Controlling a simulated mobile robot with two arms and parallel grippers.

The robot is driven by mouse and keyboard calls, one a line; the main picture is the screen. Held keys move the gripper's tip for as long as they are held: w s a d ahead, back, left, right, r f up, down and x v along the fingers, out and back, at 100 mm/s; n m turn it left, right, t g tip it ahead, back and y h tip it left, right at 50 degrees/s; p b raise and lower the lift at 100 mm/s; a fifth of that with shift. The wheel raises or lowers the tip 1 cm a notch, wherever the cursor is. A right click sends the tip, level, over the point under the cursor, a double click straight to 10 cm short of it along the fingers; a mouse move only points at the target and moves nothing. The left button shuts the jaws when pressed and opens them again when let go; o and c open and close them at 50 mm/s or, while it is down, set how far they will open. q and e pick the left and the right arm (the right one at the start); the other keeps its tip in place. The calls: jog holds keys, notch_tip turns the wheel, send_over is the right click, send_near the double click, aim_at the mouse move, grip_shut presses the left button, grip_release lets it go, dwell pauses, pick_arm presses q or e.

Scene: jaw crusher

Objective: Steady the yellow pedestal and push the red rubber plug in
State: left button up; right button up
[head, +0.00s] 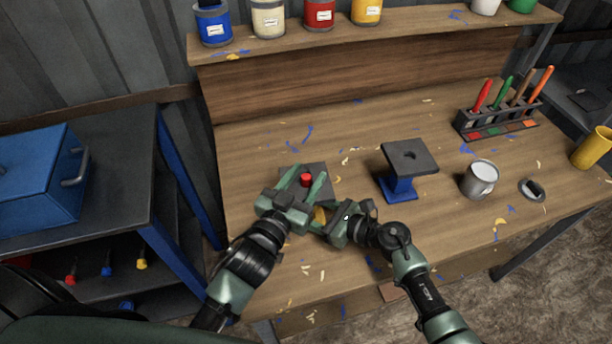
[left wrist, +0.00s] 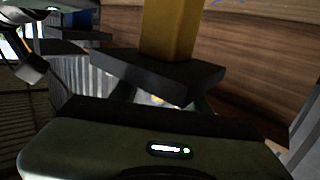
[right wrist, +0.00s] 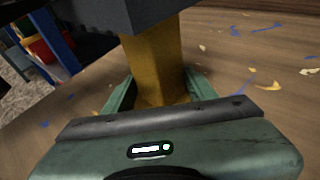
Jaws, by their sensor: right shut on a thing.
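The yellow pedestal (right wrist: 155,60) stands on the table with a dark square top plate (head: 316,169). Its yellow column also shows in the left wrist view (left wrist: 167,30). The red rubber plug (head: 305,181) stands up at the plate; how deep it sits I cannot tell. My left gripper (head: 306,178) is over the plate, its two fingers apart on either side of the plug. The plug is hidden in the left wrist view. My right gripper (right wrist: 160,92) is shut on the yellow column below the plate, one finger on each side.
A blue pedestal (head: 398,187) with a holed dark top stands to the right. Beyond it are a grey mug (head: 479,180), a marker rack (head: 500,124) and a yellow cup (head: 592,148). A blue toolbox (head: 40,165) is at the left. The table behind the yellow pedestal is mostly clear.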

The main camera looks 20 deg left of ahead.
pick_arm(q)
jog(key=s+a, duration=0.2)
jog(key=s, duration=0.9)
jog(key=shift+s+r, duration=0.3)
jog(key=shift+s, duration=0.1)
pick_arm(e)
jog(key=o, duration=1.1)
jog(key=shift+c, duration=0.2)
pick_arm(q)
jog(key=shift+d, duration=0.1)
pick_arm(e)
jog(key=v, duration=1.2)
